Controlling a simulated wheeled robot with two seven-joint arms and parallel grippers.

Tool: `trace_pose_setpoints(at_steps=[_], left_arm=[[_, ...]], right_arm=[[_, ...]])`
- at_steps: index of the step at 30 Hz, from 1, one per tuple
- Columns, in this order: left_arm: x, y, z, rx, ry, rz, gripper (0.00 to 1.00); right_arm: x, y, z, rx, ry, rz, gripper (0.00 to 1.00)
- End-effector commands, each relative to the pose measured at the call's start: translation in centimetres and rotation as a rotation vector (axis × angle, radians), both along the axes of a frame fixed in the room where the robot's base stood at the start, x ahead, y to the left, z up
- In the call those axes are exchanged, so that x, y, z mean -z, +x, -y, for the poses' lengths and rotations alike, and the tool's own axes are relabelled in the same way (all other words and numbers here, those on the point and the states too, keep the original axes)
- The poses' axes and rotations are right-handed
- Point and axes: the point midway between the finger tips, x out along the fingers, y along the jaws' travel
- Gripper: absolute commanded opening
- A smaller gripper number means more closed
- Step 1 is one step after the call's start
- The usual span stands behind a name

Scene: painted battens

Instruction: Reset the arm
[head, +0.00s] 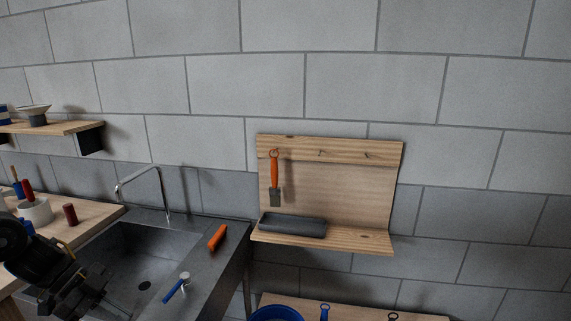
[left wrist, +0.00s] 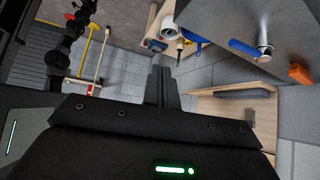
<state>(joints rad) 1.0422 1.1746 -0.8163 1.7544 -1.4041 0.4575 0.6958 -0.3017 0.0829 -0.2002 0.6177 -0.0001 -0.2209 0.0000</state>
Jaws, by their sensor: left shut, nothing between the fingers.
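My left arm comes in at the lower left of the head view, over the front of the sink. Its gripper (head: 112,303) is dark against the sink and hard to make out there. In the left wrist view the fingers of my left gripper (left wrist: 162,88) stand together at the centre, shut with nothing between them. They touch no object that I can see. My right gripper does not show in either view.
A grey sink (head: 190,268) holds a blue-handled tool (head: 174,291) and an orange object (head: 217,237) on its rim. A wooden wall rack (head: 340,190) carries an orange-handled scraper (head: 275,178) and a dark block (head: 292,225). A blue bucket (head: 277,314) stands below.

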Motion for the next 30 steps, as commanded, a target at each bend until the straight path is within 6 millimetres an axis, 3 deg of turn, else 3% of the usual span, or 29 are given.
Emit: trace_pose_setpoints(at_steps=[2, 11, 20, 26, 30], left_arm=[[0.9, 0.2, 0.7, 0.012, 0.003, 0.019, 0.0], [4.6, 1.4, 4.8, 0.05, 0.01, 0.153, 0.0], [9.5, 2.6, 13.6, 0.037, -0.033, 0.373, 0.0], [12.2, 1.8, 20.8, -0.186, -0.094, 0.527, 0.0], [13.8, -0.2, 21.6, -0.503, -0.067, 0.509, 0.0]], right_arm=[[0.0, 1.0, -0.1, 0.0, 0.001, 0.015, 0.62], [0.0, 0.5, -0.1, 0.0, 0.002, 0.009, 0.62], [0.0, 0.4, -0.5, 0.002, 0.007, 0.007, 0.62], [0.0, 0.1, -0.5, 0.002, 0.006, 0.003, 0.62], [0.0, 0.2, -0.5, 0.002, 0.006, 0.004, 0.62]])
